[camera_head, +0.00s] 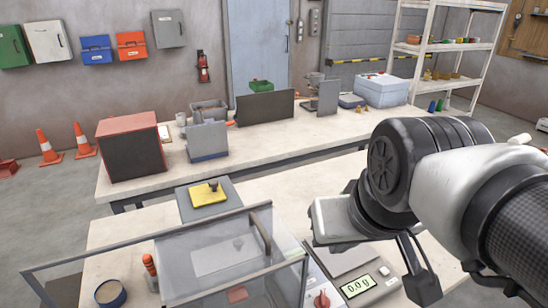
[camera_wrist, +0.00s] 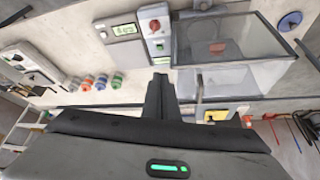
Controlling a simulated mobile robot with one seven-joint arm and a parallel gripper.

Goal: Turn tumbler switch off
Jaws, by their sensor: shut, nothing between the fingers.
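My gripper shows in the wrist view (camera_wrist: 160,80); its dark fingers are together and empty. The fingertips appear close to the narrow control panel (camera_wrist: 148,12), but I cannot tell whether they touch it. The panel has a red knob (camera_wrist: 154,26) and small controls near the fingertips, too small to make out. In the head view the red knob (camera_head: 322,300) is at the bottom edge, beside the scale display (camera_head: 358,286). My arm comes in from the right there, and the fingers are not clear. I cannot tell which control is the tumbler switch.
A clear-walled enclosure (camera_head: 215,262) with a curved handle stands left of the panel. A yellow plate with a black part (camera_head: 208,195) lies behind it. A scale (camera_wrist: 120,32) and several coloured round items (camera_wrist: 102,82) show in the wrist view. The back table (camera_head: 270,143) holds boxes.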

